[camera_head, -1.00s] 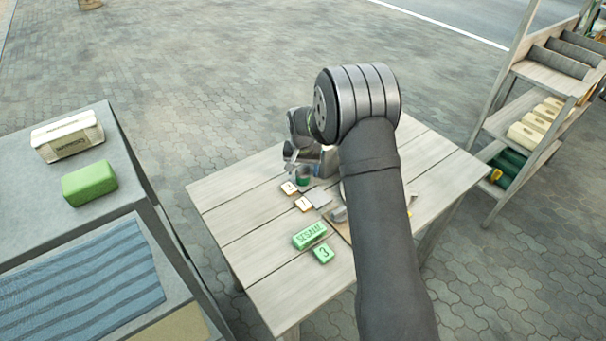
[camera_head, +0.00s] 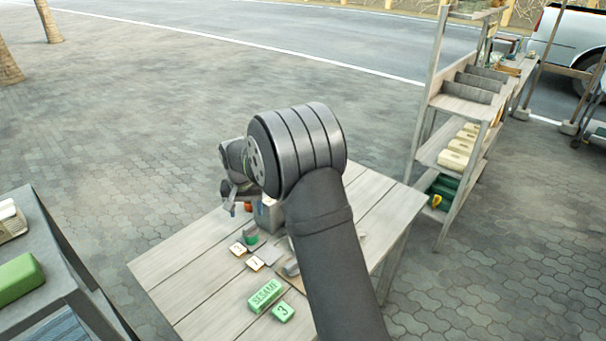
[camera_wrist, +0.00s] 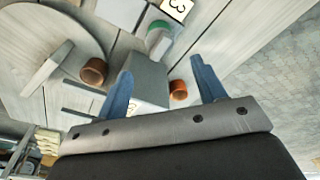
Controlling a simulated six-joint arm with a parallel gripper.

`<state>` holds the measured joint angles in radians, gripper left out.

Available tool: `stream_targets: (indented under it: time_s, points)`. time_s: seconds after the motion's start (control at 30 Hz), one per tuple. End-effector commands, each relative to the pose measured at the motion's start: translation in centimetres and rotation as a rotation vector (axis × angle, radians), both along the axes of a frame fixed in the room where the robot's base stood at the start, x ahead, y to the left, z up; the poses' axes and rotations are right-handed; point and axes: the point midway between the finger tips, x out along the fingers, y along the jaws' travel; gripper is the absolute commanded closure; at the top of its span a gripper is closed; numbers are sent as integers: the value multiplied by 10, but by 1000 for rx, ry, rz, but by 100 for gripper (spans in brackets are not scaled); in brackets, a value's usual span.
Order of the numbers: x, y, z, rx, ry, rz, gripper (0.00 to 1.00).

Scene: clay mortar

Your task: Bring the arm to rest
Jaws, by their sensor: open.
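My gripper (camera_wrist: 162,88) is open in the wrist view, its two blue fingers spread apart with nothing held between them. Beyond the fingers is a grey block (camera_wrist: 145,78) on the table; I cannot tell how high the fingers are above it. In the head view my gripper (camera_head: 232,202) shows small at the left of my dark arm, over the far part of the wooden table (camera_head: 170,270). My arm hides much of the table's middle and right.
On the table are a green SESAME block (camera_head: 265,296), a green tile marked 3 (camera_head: 283,312), small number cards (camera_head: 255,263) and brown cups (camera_wrist: 94,71). A shelf rack (camera_head: 440,150) stands right, a grey stand (camera_head: 60,285) left. Paving behind is open.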

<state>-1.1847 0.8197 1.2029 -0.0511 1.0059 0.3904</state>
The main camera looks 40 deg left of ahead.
Motion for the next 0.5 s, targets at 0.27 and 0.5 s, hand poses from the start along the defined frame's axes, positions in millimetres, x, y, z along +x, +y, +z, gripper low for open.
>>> stream_targets:
  time_s: [0.27,0.5]
  points:
    - [3,2,-41,-5,2,0,37]
    - [7,7,-89,-4,1,0,37]
